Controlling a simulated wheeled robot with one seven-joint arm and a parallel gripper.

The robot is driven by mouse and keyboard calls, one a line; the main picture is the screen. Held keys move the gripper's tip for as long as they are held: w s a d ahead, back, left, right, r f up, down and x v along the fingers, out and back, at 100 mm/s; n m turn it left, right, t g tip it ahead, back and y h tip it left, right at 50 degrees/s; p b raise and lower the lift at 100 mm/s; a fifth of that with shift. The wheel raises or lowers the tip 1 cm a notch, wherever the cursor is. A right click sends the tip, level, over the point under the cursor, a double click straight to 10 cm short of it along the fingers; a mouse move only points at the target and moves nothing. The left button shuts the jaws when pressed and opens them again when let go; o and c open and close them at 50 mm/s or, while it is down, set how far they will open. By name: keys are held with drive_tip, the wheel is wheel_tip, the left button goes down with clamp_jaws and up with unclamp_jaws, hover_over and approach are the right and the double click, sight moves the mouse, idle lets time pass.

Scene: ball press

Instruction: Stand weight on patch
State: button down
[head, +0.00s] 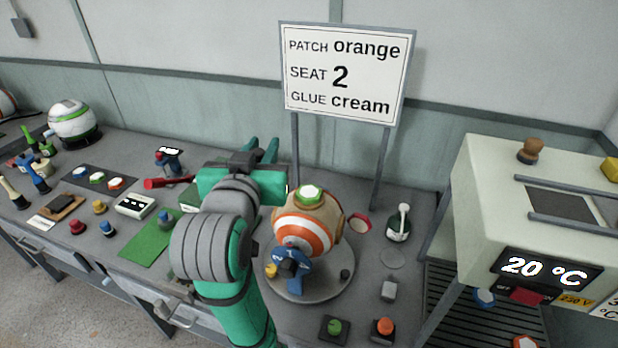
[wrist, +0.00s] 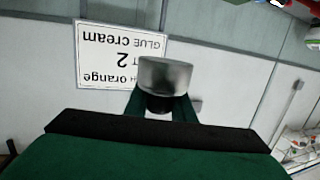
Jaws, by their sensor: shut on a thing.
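My gripper (head: 264,152) is raised to the left of the ball and behind it, its teal fingers pointing away. In the wrist view, my gripper (wrist: 162,104) is shut on a grey cylindrical weight (wrist: 165,75). The head view does not clearly show the weight. A patch (head: 310,191) with a white top and green rim lies on top of the ball. Nothing stands on it.
A sign (head: 345,75) reads patch orange, seat 2, glue cream. A cream oven (head: 530,210) reading 20 °C is at right.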

drive_tip(key=w+d+f, duration=0.2)
drive_tip(key=w, duration=0.1)
drive_tip(key=w+d+f, duration=0.6)
drive_tip(key=w, duration=0.1)
drive_tip(key=shift+f, duration=0.15)
drive_tip(key=shift+w+d+f, duration=0.35)
drive_tip(key=shift+w+f, duration=0.15)
drive_tip(key=shift+f, duration=0.15)
drive_tip(key=shift+w+f, duration=0.15)
drive_tip(key=shift+f, duration=1.5)
drive_tip(key=shift+f, duration=0.1)
drive_tip(key=c, duration=1.5)
unclamp_jaws()
drive_tip(key=shift+f, duration=0.1)
